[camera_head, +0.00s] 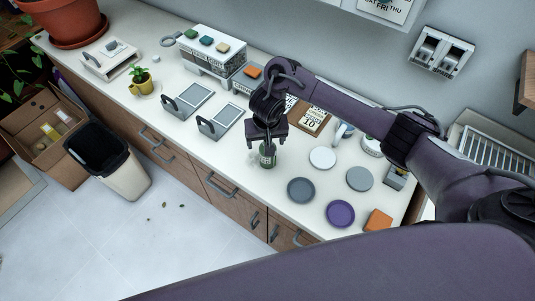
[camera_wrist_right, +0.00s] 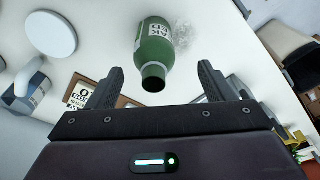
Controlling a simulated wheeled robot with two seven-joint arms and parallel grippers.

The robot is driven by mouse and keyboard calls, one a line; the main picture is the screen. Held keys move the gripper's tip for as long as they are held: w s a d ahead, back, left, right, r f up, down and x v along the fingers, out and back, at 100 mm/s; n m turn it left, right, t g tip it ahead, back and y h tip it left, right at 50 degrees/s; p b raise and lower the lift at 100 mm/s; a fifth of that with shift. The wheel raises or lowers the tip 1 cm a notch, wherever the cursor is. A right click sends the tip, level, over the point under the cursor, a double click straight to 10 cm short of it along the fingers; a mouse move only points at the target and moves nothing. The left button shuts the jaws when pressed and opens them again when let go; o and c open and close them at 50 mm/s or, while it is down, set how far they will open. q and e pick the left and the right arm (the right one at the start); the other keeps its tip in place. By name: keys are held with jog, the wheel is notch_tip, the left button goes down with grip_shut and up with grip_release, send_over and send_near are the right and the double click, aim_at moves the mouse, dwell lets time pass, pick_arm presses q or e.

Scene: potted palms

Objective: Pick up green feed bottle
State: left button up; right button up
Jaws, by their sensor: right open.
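The green feed bottle (camera_wrist_right: 154,48) has a white label and a dark open mouth. In the right wrist view it lies ahead of and between the two open fingers of my right gripper (camera_wrist_right: 158,85), with its mouth toward me. In the head view the bottle (camera_head: 268,158) stands on the white counter, right below my right gripper (camera_head: 267,142), which partly hides its top. The fingers do not visibly close on it. My left gripper is not in view.
The white counter (camera_head: 190,128) holds round discs, including a purple one (camera_head: 340,213), to the right of the bottle. A grey patch lies beside the bottle. Trays with handles (camera_head: 221,119) stand to the left.

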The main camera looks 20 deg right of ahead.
jog(key=f, duration=0.2)
jog(key=d+f, duration=0.1)
jog(key=shift+w, duration=0.35)
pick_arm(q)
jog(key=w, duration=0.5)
pick_arm(e)
jog(key=shift+w+f, duration=0.35)
jog(key=shift+f, duration=0.45)
jog(key=c, duration=0.6)
jog(key=shift+c, duration=0.9)
jog(key=c, duration=0.4)
jog(key=shift+r, duration=0.65)
notch_tip(320, 180, up, 5)
jog(key=shift+f+p, duration=0.1)
jog(key=shift+p, duration=0.25)
pick_arm(q)
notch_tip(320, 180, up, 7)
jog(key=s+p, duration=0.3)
jog(key=p, duration=0.3)
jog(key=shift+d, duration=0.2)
pick_arm(e)
notch_tip(320, 180, up, 14)
